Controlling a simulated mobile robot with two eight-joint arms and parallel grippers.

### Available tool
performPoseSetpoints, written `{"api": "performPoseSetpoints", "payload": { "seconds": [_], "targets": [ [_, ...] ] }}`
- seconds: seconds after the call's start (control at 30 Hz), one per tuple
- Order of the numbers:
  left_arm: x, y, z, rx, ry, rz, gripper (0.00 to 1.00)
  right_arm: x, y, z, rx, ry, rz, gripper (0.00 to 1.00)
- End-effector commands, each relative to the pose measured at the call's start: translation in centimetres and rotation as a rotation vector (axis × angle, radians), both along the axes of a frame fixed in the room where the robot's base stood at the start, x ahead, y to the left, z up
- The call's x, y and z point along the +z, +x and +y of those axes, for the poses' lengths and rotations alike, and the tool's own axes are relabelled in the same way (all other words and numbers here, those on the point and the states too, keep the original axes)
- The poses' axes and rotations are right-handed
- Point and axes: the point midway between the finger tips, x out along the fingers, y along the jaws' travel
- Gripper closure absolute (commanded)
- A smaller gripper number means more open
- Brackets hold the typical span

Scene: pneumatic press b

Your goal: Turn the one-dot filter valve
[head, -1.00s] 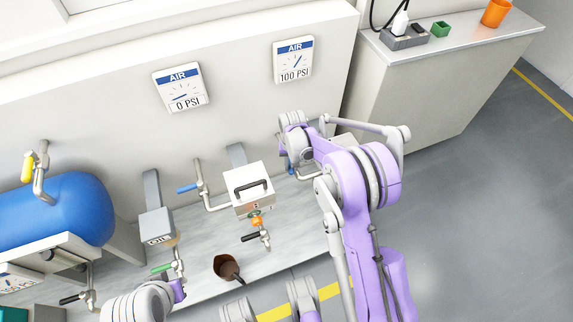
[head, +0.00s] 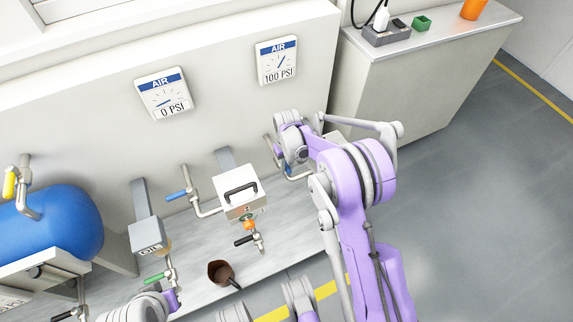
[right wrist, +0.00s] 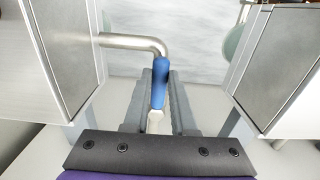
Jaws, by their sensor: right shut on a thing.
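A valve with a blue handle (head: 278,150) is on the pipe right of the white box with a black grip (head: 240,190). In the right wrist view the blue handle (right wrist: 160,82) runs lengthwise between the two grey fingers of my right gripper (right wrist: 160,92), which is shut on it. A bent metal pipe (right wrist: 135,42) leads to it from the left. In the head view my right wrist partly hides this valve. A second blue-handled valve (head: 178,195) is left of the white box. I cannot make out dot marks. My left gripper's fingers are not visible.
Two gauges hang on the wall, reading 0 PSI (head: 163,94) and 100 PSI (head: 276,61). An orange-and-black valve (head: 248,238), a green-handled valve (head: 157,278), a brown cup (head: 222,273) and a blue tank (head: 55,225) are nearby. Grey floor lies open at the right.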

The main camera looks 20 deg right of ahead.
Motion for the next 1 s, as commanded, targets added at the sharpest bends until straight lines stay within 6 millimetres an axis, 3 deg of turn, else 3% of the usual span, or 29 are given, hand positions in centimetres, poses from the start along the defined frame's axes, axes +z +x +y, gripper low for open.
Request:
{"api": "performPoseSetpoints", "payload": {
  "seconds": [0.17,0.2,0.33,0.73,1.0],
  "targets": [
    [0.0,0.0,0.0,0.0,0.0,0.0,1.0,0.0,0.0,-0.1,0.0,-0.003,0.0,1.0],
    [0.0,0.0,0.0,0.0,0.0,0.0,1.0,0.0,0.0,-0.1,0.0,-0.003,0.0,0.7],
    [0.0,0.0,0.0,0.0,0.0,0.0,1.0,0.0,0.0,-0.1,0.0,-0.002,0.0,0.47],
    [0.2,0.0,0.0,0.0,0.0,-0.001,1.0,0.7,0.0,0.0,-0.001,-0.001,0.0,0.45],
    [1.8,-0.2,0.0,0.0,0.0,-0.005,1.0,5.8,0.0,-0.1,-0.001,-0.001,-0.001,0.45]
  ]
}}
